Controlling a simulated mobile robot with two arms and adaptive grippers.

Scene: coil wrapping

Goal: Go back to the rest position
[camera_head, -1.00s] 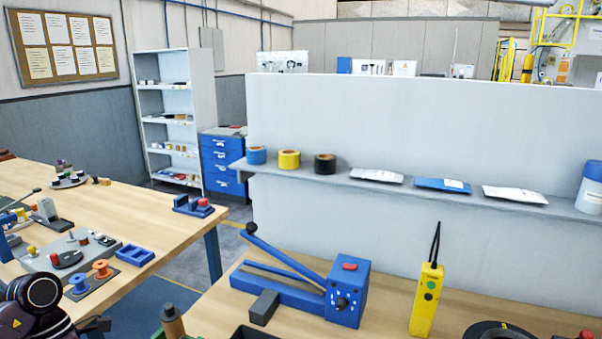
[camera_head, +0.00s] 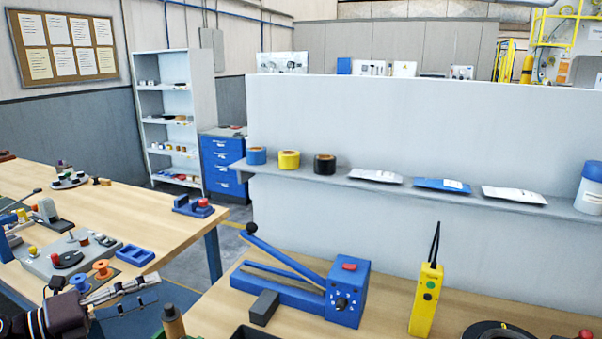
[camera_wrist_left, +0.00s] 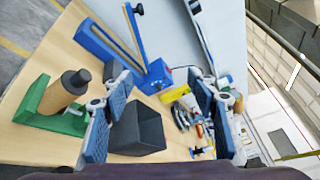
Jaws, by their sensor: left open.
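My left gripper (camera_head: 153,291) is at the lower left in the head view, above the floor gap beside the left table. Its two fingers are apart and hold nothing. The left wrist view shows the gripper (camera_wrist_left: 160,100) from behind, with a dark open box (camera_wrist_left: 140,130) on the near table between and below the fingers, apart from them. My right gripper is not in view.
The near table (camera_head: 215,310) carries a blue lever tool (camera_head: 345,292), a yellow button box (camera_head: 427,298) and a brown cylinder in a green holder (camera_wrist_left: 62,95). The left table (camera_head: 120,200) holds spools and a blue tray (camera_head: 134,255). A shelf panel stands behind.

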